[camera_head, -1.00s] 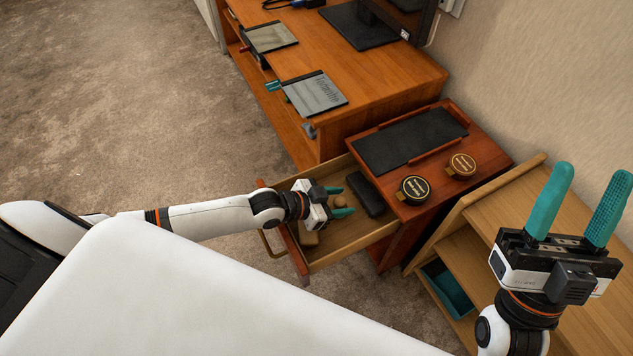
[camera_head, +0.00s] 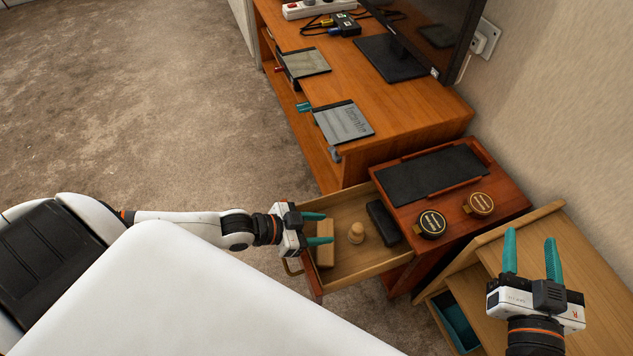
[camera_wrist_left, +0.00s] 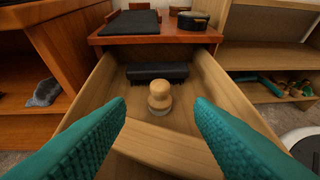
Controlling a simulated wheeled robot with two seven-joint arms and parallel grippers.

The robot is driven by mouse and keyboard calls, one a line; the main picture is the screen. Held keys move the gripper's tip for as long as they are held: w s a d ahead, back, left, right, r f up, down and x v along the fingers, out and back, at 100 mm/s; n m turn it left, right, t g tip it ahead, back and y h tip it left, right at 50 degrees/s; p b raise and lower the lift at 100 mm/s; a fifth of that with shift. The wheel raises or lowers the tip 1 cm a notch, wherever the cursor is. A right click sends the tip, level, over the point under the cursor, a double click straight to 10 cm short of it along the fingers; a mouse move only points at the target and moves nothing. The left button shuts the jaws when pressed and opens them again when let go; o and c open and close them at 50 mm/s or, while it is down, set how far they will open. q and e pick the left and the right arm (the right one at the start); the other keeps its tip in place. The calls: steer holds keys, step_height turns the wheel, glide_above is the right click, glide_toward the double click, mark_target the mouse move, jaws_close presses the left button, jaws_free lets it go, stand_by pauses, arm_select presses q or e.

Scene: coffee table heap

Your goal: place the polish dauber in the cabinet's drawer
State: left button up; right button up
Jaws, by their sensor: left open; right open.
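The polish dauber (camera_head: 356,233), a small light-wood knob with a round base, stands upright in the cabinet's open drawer (camera_head: 375,268). In the left wrist view the dauber (camera_wrist_left: 159,98) is ahead of the fingers, with nothing touching it. My left gripper (camera_head: 327,229) is open and empty at the drawer's front end, its fingers pointing toward the dauber. The cabinet (camera_head: 405,218) is reddish wood. My right gripper (camera_head: 532,258) is open and empty over the light-wood shelf at the right.
In the drawer lie a dark brush (camera_head: 383,222) behind the dauber and a tan block (camera_head: 325,243) near the front, partly under my left gripper. Two round tins, black (camera_head: 431,223) and brown (camera_head: 480,204), and a dark mat (camera_head: 433,174) are on the cabinet top. A TV bench (camera_head: 400,105) stands behind.

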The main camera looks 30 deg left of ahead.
arm_select(q)
steer(key=w+d+r+n+t+h, duration=0.1)
steer(key=d+r+t, duration=0.2)
steer(key=d+r, duration=0.8)
steer(key=a+r+n+t+y, duration=0.2)
steer(key=r, duration=0.4)
steer(key=w+a+r+n+t+y, duration=0.1)
steer(key=a+r+n+t+y, duration=0.1)
steer(key=r, duration=0.3)
steer(key=shift+w+a+r+n+t+y, duration=0.3)
steer(key=shift+a+t+y, duration=0.25)
steer(key=shift+a, duration=0.3)
steer(key=shift+s, duration=0.1)
